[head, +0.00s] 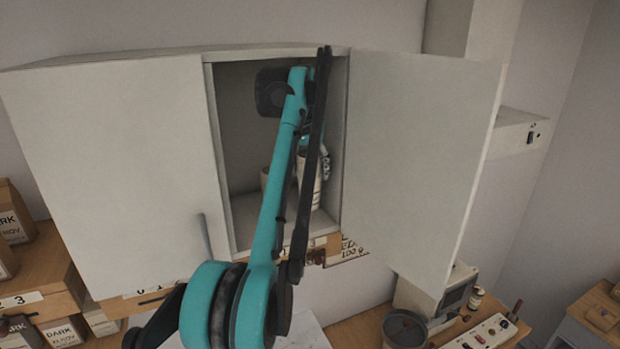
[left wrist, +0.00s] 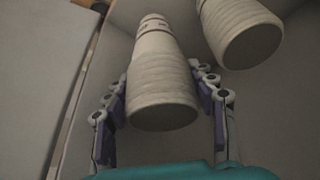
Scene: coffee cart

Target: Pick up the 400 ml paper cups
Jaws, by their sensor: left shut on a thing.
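In the left wrist view, a stack of pale ribbed paper cups (left wrist: 162,88) stands between the fingers of my left gripper (left wrist: 160,84). The gripper is shut on this stack. A second, similar cup stack (left wrist: 243,36) is beside it at the upper right, apart from the fingers. In the head view, my left arm reaches into the open cabinet, and the held stack (head: 311,182) shows at the right of the compartment, partly hidden by the arm. The other stack (head: 266,180) is mostly hidden behind the arm. The cup size cannot be read. My right gripper is not in view.
The cabinet's right door (head: 420,150) stands wide open. The left door (head: 115,170) covers the left part. A dark round container (head: 404,328) and a switch panel (head: 490,333) are on the counter below.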

